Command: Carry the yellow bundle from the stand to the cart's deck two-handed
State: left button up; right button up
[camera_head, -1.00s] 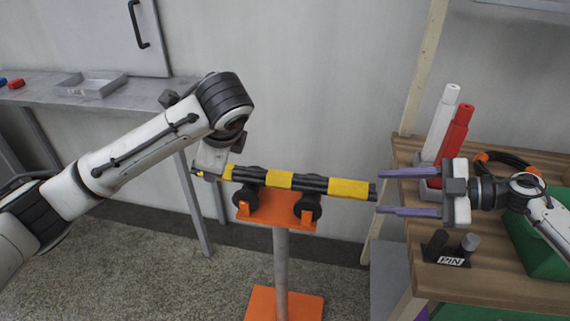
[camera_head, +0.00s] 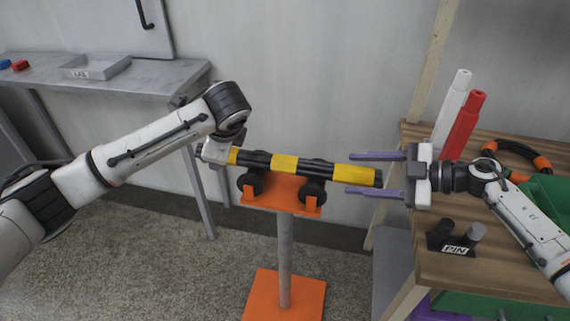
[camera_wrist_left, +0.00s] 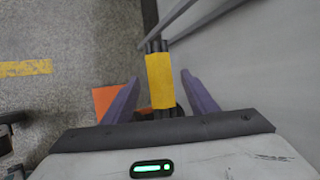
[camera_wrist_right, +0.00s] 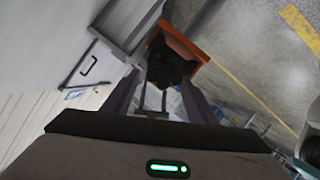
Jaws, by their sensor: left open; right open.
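The yellow bundle (camera_head: 285,166), black hoses with yellow bands, lies across the orange stand (camera_head: 284,203) on dark rollers. My right gripper (camera_head: 350,172) is open, its purple fingers on either side of the bundle's right end. In the right wrist view, a dark shape lies beyond its fingers (camera_wrist_right: 158,88), with orange behind it. My left gripper is at the bundle's left end, its fingers mostly hidden in the head view. In the left wrist view, it is open (camera_wrist_left: 160,78), with a yellow band (camera_wrist_left: 160,80) between its fingers. I cannot tell which surface is the cart's deck.
A grey table (camera_head: 140,85) stands at back left. Floor before the stand is clear.

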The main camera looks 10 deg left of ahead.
pick_arm(q)
jog(key=shift+x, duration=1.2)
pick_arm(e)
jog(key=shift+x, duration=1.2)
pick_arm(q)
grip_shut()
pick_arm(e)
grip_shut()
